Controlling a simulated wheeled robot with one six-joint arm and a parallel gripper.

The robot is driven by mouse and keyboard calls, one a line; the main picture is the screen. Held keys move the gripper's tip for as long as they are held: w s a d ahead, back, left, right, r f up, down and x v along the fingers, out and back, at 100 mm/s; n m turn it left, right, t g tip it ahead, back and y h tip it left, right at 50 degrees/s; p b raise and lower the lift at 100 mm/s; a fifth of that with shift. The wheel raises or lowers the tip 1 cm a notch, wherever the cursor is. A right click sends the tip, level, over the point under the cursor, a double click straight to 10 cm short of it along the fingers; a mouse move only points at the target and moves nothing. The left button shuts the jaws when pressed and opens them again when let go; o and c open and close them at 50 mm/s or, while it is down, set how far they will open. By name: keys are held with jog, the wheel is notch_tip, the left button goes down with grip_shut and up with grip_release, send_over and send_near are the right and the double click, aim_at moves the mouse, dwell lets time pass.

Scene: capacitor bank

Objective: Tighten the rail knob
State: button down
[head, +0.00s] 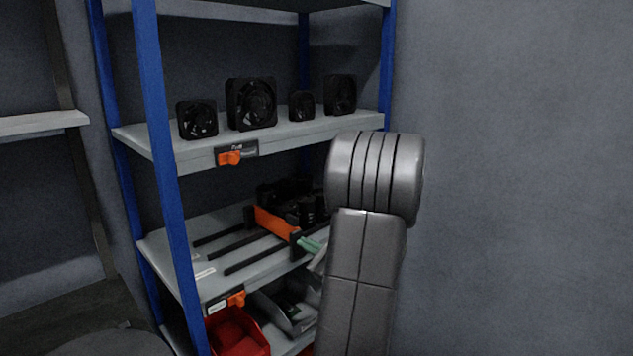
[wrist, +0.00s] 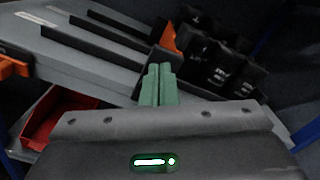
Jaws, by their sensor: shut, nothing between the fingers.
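Two orange knobs sit on shelf edges in the head view. The upper orange knob (head: 231,157) is on a black labelled plate under the fans. The lower orange knob (head: 236,299) is on a similar plate on the lower shelf's front edge. I cannot read which plate names the rail. An orange knob also shows at the left edge of the wrist view (wrist: 12,67). My gripper (head: 312,243) has green fingers, shut and empty. In the wrist view the fingers (wrist: 158,85) are together in front of the lower shelf, apart from the knob. My arm hides part of the shelf's right side.
Black capacitors (wrist: 215,58) stand behind an orange bar (head: 272,223) on the lower shelf, beside black rails (head: 232,243). Several black fans (head: 251,103) stand on the shelf above. A red bin (head: 238,333) is below. Blue posts (head: 160,120) frame the rack.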

jog(key=shift+r, duration=0.25)
jog(key=v, duration=0.6)
jog(key=shift+r, duration=0.1)
dwell(0.3)
